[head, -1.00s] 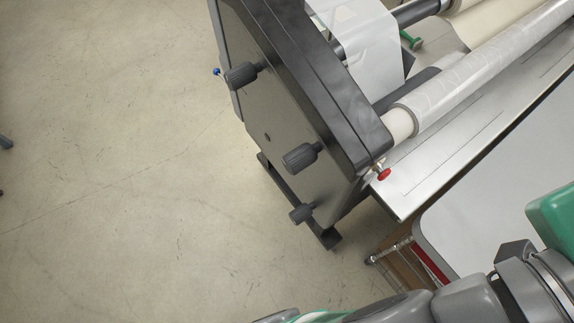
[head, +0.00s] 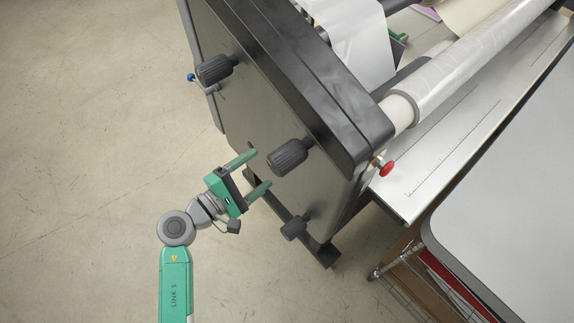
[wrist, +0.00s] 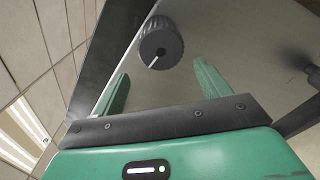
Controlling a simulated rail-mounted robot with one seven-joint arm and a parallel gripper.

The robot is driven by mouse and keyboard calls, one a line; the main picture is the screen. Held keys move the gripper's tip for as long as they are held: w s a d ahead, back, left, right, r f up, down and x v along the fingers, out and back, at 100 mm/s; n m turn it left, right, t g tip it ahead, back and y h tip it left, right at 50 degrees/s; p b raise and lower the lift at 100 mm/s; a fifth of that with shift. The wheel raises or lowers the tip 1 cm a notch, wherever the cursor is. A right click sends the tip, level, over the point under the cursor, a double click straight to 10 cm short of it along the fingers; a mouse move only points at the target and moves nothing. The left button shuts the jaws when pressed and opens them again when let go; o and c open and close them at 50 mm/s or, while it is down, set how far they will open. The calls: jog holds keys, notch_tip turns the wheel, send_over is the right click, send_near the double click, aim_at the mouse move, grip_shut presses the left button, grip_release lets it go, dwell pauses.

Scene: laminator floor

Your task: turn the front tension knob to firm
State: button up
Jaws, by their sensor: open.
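Dark ribbed knobs stick out of the laminator's grey side panel (head: 262,125): an upper left knob (head: 214,68), a middle knob (head: 289,156) and a smaller lower knob (head: 294,228). No label shows which is the front tension knob. My gripper (head: 260,169) is open and empty just left of the middle knob, its green fingers pointing towards the panel. In the wrist view, a ribbed knob (wrist: 161,44) with a white pointer line on its face lies beyond and between the fingertips (wrist: 160,72), apart from them. No firmness scale is readable.
A red knob (head: 386,168) sits at the laminator's near corner, and a small blue-tipped lever (head: 191,77) is beside the upper left knob. A wire cart (head: 400,262) and a grey-topped table (head: 510,190) stand at right. The floor at left is clear.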

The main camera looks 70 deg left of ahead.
aim_at(285, 159)
jog(key=shift+w+d+t+h, duration=0.2)
jog(key=shift+d+t+h, duration=0.2)
jog(key=shift+d, duration=0.4)
jog(key=x, duration=0.8)
jog(key=shift+r+p, duration=0.1)
jog(key=shift+p, duration=0.25)
jog(key=c, duration=1)
